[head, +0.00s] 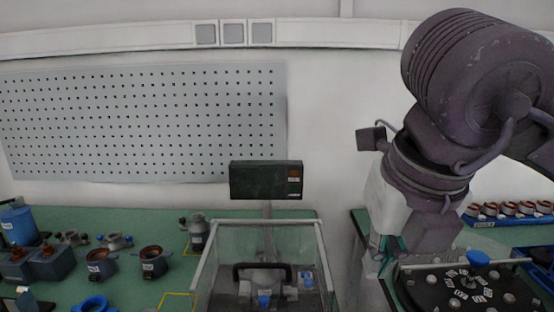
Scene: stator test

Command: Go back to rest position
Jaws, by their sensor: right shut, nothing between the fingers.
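My right arm comes in from the right and fills much of the right side of the head view. Its gripper (374,264) points down, shut and empty, over the gap between the clear-walled test box and the black panel. My left gripper is not in view.
A clear-walled test box (213,243) with a black handle stands at the centre, below a dark display (266,180). Several stators, one of them here (152,262), stand on the left green table. A black round-dial panel (467,290) and a blue tray of stators (480,219) are at right.

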